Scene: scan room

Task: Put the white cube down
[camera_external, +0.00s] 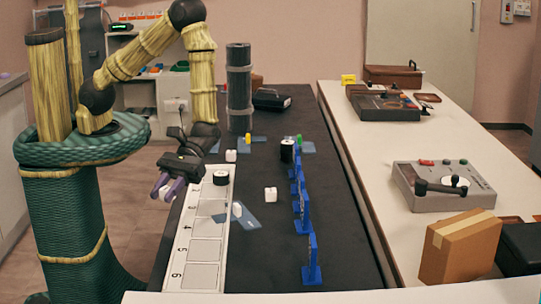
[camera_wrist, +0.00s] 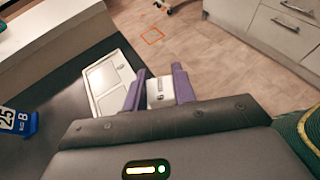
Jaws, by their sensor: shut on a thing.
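My gripper (camera_external: 166,188) has purple fingers and points down at the left edge of the dark table. In the wrist view its fingers (camera_wrist: 159,90) are shut on a white cube (camera_wrist: 158,93), with a small dark mark on its face. The held cube hangs at the table's edge, with floor showing beyond it, left of the white numbered board (camera_external: 204,249). That board also shows left of the fingers in the wrist view (camera_wrist: 98,72). Other white cubes stand apart: one far (camera_external: 231,155), one mid-table (camera_external: 270,194), one beside the board (camera_external: 237,209).
Several blue number stands (camera_external: 304,213) line the table's right side. A tall dark cylinder (camera_external: 238,90) stands at the back. A white counter (camera_external: 350,150) is to the right. The dark table's front right is bare.

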